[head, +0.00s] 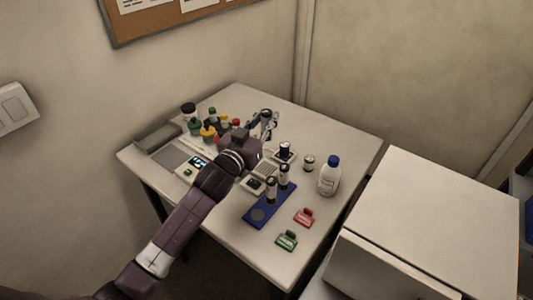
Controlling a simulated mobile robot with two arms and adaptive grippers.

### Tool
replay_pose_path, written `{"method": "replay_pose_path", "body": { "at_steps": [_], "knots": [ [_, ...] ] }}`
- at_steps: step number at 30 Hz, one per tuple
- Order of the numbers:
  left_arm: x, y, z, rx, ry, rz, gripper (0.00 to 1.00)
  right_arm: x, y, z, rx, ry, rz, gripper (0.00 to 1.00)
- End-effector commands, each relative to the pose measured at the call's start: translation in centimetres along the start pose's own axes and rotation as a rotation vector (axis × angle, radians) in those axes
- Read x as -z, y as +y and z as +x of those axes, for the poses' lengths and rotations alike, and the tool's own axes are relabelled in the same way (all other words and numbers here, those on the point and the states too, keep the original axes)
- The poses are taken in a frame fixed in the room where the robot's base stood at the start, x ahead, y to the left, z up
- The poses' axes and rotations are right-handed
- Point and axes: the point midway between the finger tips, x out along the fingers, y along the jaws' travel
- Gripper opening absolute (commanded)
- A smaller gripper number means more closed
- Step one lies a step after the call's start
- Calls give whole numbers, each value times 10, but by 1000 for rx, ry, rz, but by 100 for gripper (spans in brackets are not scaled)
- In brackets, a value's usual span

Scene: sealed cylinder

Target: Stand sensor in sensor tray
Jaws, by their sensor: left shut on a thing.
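My left arm reaches in from the lower left over the table. Its gripper (267,125) is at the back middle of the table, shut on a small dark-topped object (266,113) that the fingers partly hide. I cannot tell for sure that it is the sensor. A small pale tray (292,159) with a dark cylinder (285,148) on it is just in front and to the right of the gripper. A grey-and-white tray (265,169) lies nearer, beside my wrist. Which one is the sensor tray is unclear. My right gripper is not in view.
A blue rack (258,214) holds two dark cylinders (271,188). A blue-capped bottle (329,177) and small jar (308,162) stand right. Red (304,217) and green (287,240) pieces lie in front. Several small bottles (208,132) crowd the back left. The right back table is clear.

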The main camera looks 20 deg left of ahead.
Motion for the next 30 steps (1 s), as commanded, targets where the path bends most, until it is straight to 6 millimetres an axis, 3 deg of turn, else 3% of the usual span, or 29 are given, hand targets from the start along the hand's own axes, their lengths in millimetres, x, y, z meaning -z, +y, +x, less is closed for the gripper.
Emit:
{"method": "replay_pose_path", "body": {
  "at_steps": [3,9,14,20,30],
  "knots": [
    [-33,0,0,2,-4,-4,0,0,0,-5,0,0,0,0],
    [-71,0,0,0,1,-3,0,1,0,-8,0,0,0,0],
    [-85,0,0,0,2,-1,0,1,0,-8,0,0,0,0],
    [-115,0,1,1,-1,-2,0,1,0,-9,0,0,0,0],
    [-126,0,0,-1,4,0,0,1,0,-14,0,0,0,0]
  ]
}}
